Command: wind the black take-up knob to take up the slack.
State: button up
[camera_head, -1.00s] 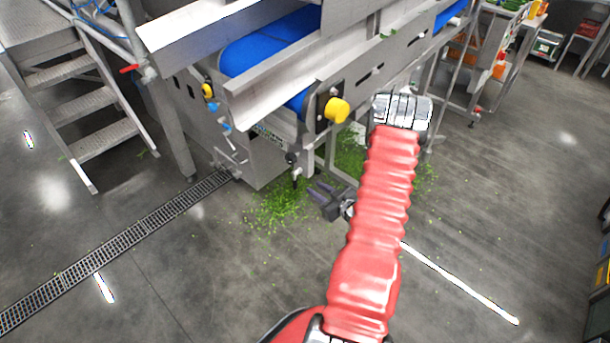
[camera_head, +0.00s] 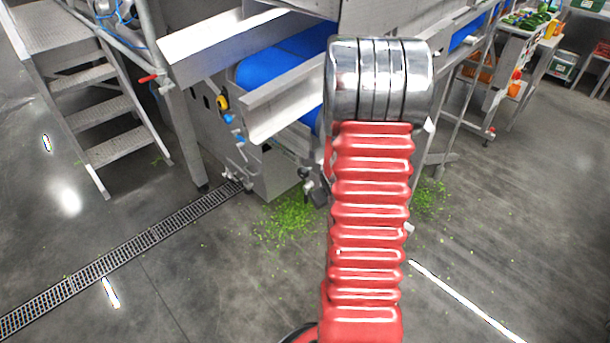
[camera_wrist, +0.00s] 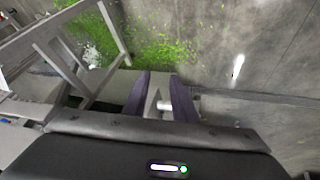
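I cannot clearly pick out the black take-up knob in either view. In the head view my red, ribbed arm with its chrome joint covers part of the conveyor's near end. A small dark fitting (camera_head: 307,186) shows low on the conveyor frame, just left of my arm; I cannot tell if it is the knob. My gripper is hidden behind the arm in the head view. In the wrist view my gripper (camera_wrist: 160,76) has its two dark purple fingers apart. A pale grey metal part shows between them; I see no grip on it.
The blue conveyor belt (camera_head: 262,72) runs in a steel frame. Steel steps (camera_head: 112,118) stand left, and a floor drain (camera_head: 125,258) crosses the floor. Green scraps (camera_head: 287,220) lie below the conveyor.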

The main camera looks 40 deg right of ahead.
jog(key=w+a+r, duration=0.1)
jog(key=a+r, duration=1.7)
jog(key=r, duration=0.1)
jog(key=s+a+r+n+y, duration=0.1)
jog(key=s+a+r, duration=0.3)
jog(key=a, duration=0.6)
jog(key=s+a+r+n+y, duration=0.1)
jog(key=s+a+r+y, duration=0.2)
jog(key=s+a, duration=0.6)
notch_tip(320, 180, up, 2)
jog(key=shift+a+r+n+t, duration=0.2)
jog(key=shift+a+n+t, duration=0.2)
jog(key=shift+a, duration=0.2)
jog(key=shift+o, duration=0.8)
